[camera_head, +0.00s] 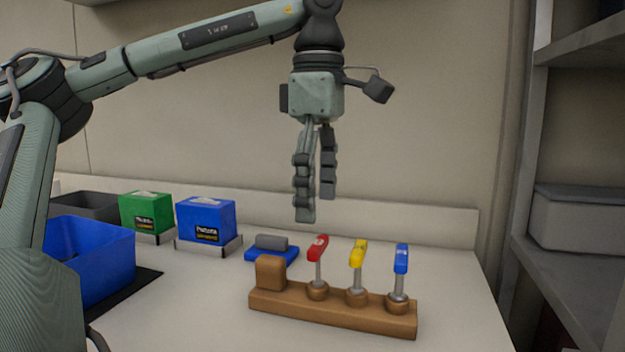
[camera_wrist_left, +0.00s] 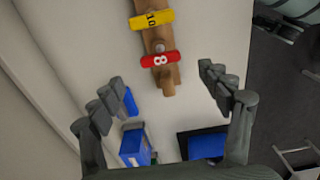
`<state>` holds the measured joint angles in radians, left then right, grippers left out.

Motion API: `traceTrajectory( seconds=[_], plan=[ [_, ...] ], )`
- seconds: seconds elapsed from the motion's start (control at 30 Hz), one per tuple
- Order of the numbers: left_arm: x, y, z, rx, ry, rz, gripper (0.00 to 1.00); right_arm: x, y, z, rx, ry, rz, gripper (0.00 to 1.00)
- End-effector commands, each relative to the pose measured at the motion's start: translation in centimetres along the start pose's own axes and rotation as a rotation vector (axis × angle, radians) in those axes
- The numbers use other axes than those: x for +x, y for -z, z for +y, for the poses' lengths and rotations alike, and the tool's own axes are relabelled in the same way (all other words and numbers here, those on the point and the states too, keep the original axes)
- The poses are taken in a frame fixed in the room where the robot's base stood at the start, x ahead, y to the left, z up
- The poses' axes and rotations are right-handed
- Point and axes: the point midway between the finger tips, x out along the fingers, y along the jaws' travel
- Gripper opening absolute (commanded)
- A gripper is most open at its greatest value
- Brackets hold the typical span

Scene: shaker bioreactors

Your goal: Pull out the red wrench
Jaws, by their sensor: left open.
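The red wrench (camera_head: 318,249) stands upright in the left hole of a brown wooden holder (camera_head: 335,313), between the holder's raised block and the yellow wrench (camera_head: 357,254). The blue wrench (camera_head: 401,259) stands in the right hole. My left gripper (camera_head: 314,208) hangs above the holder, fingers pointing down, open and empty, apart from the wrenches. In the left wrist view the red wrench head (camera_wrist_left: 160,60), marked 8, lies ahead between the open fingers (camera_wrist_left: 165,88). The yellow head (camera_wrist_left: 152,20), marked 10, is just beyond. My right gripper is not in view.
A blue bin (camera_head: 95,262), a green box (camera_head: 147,213) and a blue box (camera_head: 207,221) stand at the left. A small blue piece with a grey cylinder (camera_head: 272,246) sits behind the holder. A shelf rack (camera_head: 575,200) stands at right. Table in front is clear.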

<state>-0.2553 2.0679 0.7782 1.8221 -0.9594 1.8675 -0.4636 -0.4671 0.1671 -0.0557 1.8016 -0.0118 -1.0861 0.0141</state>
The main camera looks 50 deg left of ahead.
Motion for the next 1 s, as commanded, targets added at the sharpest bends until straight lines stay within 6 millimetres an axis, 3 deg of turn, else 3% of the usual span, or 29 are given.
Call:
traceTrajectory(
  seconds=[0.5,0.87,1.0],
  plan=[
    [6.8,0.0,0.0,0.001,0.003,-0.003,0.78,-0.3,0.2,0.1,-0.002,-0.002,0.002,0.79],
    [7.4,0.0,0.0,0.000,0.000,-0.004,0.78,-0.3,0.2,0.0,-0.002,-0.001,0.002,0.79],
    [7.4,0.0,0.0,0.001,0.000,-0.004,0.63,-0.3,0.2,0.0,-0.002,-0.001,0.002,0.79]
  ],
)
